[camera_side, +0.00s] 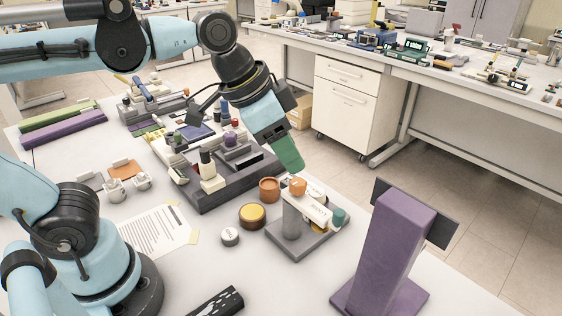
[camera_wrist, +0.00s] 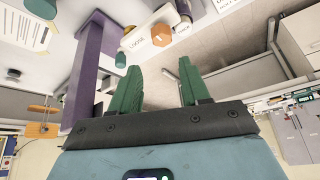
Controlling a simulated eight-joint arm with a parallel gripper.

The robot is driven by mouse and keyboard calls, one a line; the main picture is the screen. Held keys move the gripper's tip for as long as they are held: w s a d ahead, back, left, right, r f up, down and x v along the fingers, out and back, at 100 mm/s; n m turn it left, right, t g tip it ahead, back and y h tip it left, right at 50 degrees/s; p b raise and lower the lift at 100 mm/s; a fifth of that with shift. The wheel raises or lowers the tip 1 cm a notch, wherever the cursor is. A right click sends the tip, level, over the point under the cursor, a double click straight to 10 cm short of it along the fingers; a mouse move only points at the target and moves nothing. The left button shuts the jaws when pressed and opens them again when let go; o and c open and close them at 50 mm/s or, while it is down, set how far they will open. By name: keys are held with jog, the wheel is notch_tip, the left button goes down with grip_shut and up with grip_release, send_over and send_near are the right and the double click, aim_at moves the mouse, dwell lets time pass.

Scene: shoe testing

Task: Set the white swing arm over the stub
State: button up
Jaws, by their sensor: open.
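The white swing arm (camera_side: 314,208) lies across the top of a grey upright on a dark grey base plate (camera_side: 296,246). It has an orange knob (camera_side: 298,187) near one end and a teal piece (camera_side: 338,216) at the other. In the wrist view the white arm (camera_wrist: 147,30) shows printed lettering beside the orange knob (camera_wrist: 161,34). I cannot pick out the stub, or tell whether the arm sits over it. My gripper (camera_side: 293,168), with green fingers, is just above and behind the knob. In the wrist view my gripper (camera_wrist: 159,78) is open, with nothing between its fingers.
A purple post (camera_side: 388,250) with a dark panel stands at the right. A dark fixture (camera_side: 225,180) is behind. The table's front middle is mostly clear.

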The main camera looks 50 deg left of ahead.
aim_at(340, 212)
jog(key=s+d+r+m+g, duration=0.1)
jog(key=d+r+m+g, duration=0.1)
jog(key=d+r+m, duration=0.3)
jog(key=shift+n+h, duration=0.5)
jog(key=shift+n, duration=0.3)
jog(key=x, duration=1.3)
jog(key=shift+d+r, duration=0.15)
jog(key=shift+d, duration=0.2)
grip_shut()
